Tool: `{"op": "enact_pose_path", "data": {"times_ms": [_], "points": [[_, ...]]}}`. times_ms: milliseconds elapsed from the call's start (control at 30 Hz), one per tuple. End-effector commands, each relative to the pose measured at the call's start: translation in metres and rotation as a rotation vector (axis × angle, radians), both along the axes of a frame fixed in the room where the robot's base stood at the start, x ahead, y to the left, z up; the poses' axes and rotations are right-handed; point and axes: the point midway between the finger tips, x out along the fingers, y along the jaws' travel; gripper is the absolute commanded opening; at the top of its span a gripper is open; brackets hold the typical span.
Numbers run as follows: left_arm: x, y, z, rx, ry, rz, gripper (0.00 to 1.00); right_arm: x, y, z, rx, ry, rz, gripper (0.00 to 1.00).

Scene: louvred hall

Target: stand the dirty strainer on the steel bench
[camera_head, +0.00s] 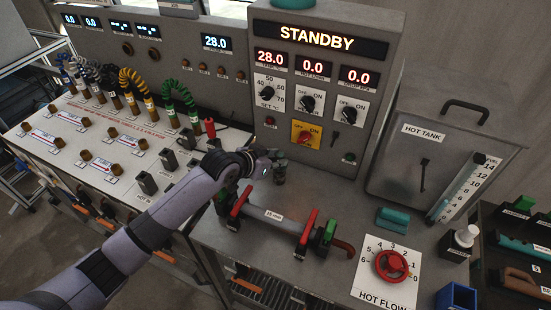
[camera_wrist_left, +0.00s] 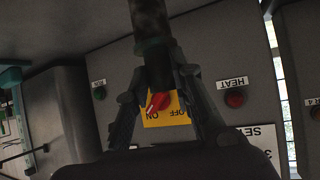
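My left gripper (camera_head: 270,171) reaches in from the left, in front of the STANDBY panel. It is shut on a dark, cylindrical piece with a green band, which looks like the dirty strainer (camera_head: 280,174). In the left wrist view the strainer (camera_wrist_left: 151,30) extends up from between the fingertips (camera_wrist_left: 160,78), mottled and dark above its green band. The steel bench (camera_head: 335,212) lies below and around it. I cannot tell whether the strainer's lower end touches the bench. My right gripper is not in view.
A pipe section (camera_head: 275,214) with red levers and green end pieces lies just in front. A teal block (camera_head: 391,218), the red hot-flow wheel (camera_head: 391,265) and the hot tank (camera_head: 425,160) stand to the right. Bare bench shows between the pipe and the panel.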

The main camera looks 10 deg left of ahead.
Motion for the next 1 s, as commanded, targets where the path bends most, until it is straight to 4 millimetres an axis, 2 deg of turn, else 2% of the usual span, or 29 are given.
{"op": "enact_pose_path", "data": {"times_ms": [300, 667, 867, 1000], "points": [[0.000, 0.000, 0.000, 0.001, 0.002, 0.000, 0.42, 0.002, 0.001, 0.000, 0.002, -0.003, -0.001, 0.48], [-0.001, 0.000, 0.005, 0.000, 0.000, 0.000, 0.42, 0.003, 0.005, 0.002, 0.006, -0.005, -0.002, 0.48], [-0.017, 0.012, 0.016, 0.001, -0.001, -0.001, 0.42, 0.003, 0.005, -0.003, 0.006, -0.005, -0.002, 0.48], [-0.036, 0.025, 0.031, 0.001, -0.001, -0.001, 0.42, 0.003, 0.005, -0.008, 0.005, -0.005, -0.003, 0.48]]}}
